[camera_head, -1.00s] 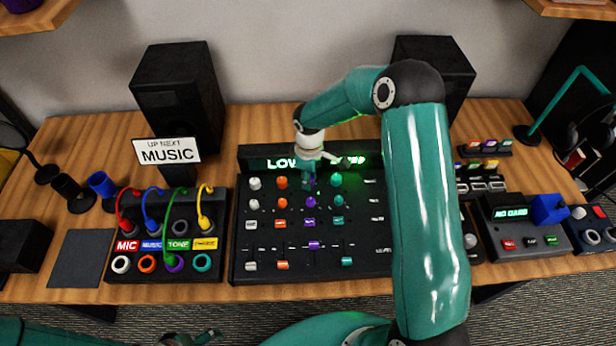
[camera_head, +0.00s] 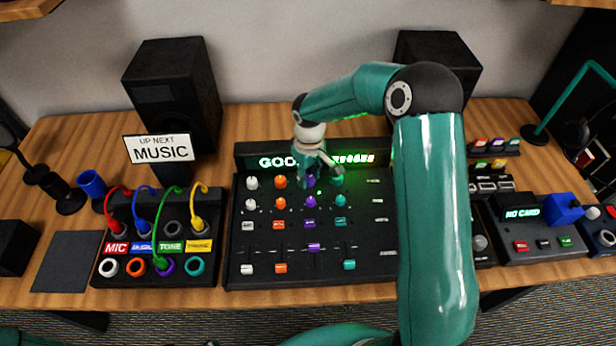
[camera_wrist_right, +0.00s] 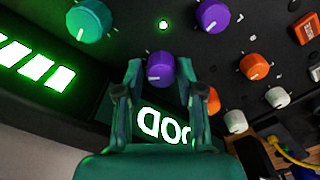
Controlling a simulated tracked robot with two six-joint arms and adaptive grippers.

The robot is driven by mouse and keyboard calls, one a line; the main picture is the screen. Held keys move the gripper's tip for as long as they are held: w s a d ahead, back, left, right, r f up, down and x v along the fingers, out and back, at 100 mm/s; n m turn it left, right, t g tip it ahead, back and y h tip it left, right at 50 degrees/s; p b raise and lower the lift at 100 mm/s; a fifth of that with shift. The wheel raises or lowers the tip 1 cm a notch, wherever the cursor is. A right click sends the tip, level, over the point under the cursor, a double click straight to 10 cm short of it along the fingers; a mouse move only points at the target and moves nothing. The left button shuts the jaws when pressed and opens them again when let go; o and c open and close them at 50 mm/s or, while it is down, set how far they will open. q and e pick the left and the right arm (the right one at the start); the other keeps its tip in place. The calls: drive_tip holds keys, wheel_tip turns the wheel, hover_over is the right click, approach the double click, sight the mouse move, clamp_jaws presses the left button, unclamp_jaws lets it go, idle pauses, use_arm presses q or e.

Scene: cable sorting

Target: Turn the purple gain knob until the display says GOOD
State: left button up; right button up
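The purple gain knob (camera_head: 311,181) is in the mixer's top row, below the display (camera_head: 318,160). My right gripper (camera_head: 322,168) is over it. In the right wrist view the purple knob (camera_wrist_right: 160,72) sits between the two fingertips (camera_wrist_right: 160,66), with a narrow gap on each side, so the gripper looks open around it. The display reads GOO in the head view, its last letter hidden by my gripper; its green level bars are lit. In the right wrist view part of the word (camera_wrist_right: 162,124) shows upside down.
A teal knob (camera_wrist_right: 88,20) and a second purple knob (camera_wrist_right: 212,15) are close to the fingers. A patch box (camera_head: 155,235) with coloured cables stands left of the mixer. A card reader (camera_head: 530,235) reading NO CARD is at right. Two speakers (camera_head: 172,95) stand behind.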

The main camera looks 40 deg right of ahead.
sight(309, 177)
idle(0.3)
wheel_tip(309, 177, up, 12)
idle(0.5)
drive_tip(key=shift+f, duration=0.15)
